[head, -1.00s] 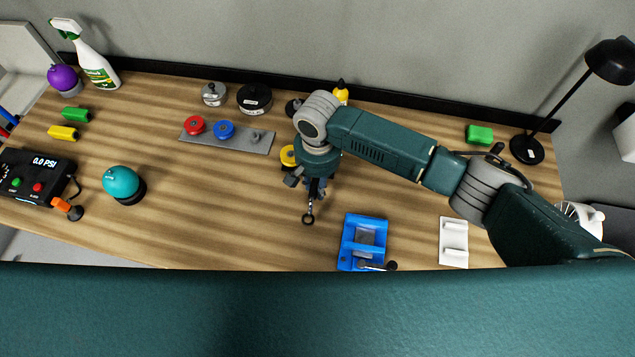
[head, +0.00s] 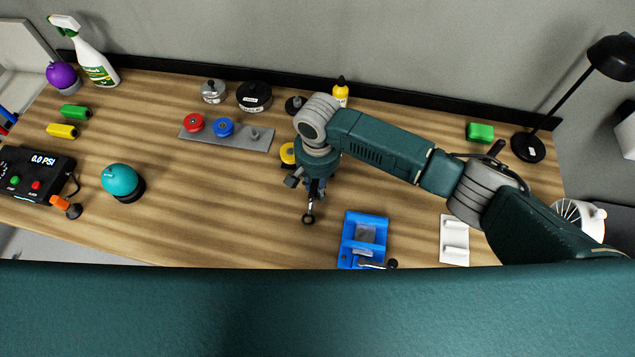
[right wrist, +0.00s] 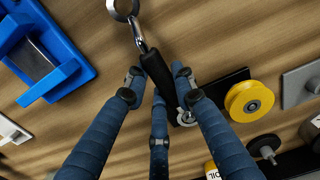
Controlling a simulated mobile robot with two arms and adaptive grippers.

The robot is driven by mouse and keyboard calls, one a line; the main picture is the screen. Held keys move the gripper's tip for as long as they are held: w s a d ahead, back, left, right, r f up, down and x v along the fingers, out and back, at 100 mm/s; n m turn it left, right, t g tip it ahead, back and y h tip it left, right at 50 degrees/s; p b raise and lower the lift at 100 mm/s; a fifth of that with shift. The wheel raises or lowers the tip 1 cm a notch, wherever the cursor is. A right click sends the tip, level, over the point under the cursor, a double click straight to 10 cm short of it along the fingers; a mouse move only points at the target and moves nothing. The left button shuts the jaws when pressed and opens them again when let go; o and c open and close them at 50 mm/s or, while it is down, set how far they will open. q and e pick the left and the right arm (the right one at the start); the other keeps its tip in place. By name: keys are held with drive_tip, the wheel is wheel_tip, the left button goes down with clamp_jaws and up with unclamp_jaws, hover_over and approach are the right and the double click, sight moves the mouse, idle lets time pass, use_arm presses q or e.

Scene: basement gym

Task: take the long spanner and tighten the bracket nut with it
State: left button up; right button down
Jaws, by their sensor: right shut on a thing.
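The spanner shows in the head view (head: 308,217) with its ring end toward the front of the bench. In the right wrist view it has a black handle (right wrist: 153,68), a bright shaft and a large ring at the top. My right gripper (head: 314,188) is shut on the black handle; its fingers (right wrist: 158,82) lie around it in the right wrist view. A small silver ring shows past the handle's lower end, partly behind a finger. The spanner's ring has nothing in it. I cannot make out the bracket nut for certain. My left gripper is not in view.
A blue vise (head: 348,241) and a white rack (head: 454,252) stand at the front right. A yellow wheel (right wrist: 249,101) lies close to the gripper. A grey plate (head: 254,144) carries red and blue wheels.

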drive_tip(key=shift+f, duration=0.2)
idle(0.4)
drive_tip(key=shift+a+r+m+p, duration=0.15)
drive_tip(key=shift+a+m+p, duration=0.2)
drive_tip(key=shift+m+p, duration=0.1)
drive_tip(key=shift+w+a+m+p, duration=0.1)
drive_tip(key=shift+a+m+p, duration=0.35)
drive_tip(key=shift+m, duration=0.1)
drive_tip(key=shift+w+a+m, duration=0.15)
drive_tip(key=shift+a+m, duration=0.1)
drive_tip(key=shift+m, duration=0.15)
drive_tip(key=shift+w+a+m, duration=0.25)
drive_tip(key=shift+a+m, duration=0.2)
drive_tip(key=shift+m, duration=0.3)
drive_tip(key=shift+w+a+m, duration=0.25)
drive_tip(key=shift+a+m, duration=0.2)
drive_tip(key=shift+m, duration=0.3)
drive_tip(key=shift+a, duration=0.1)
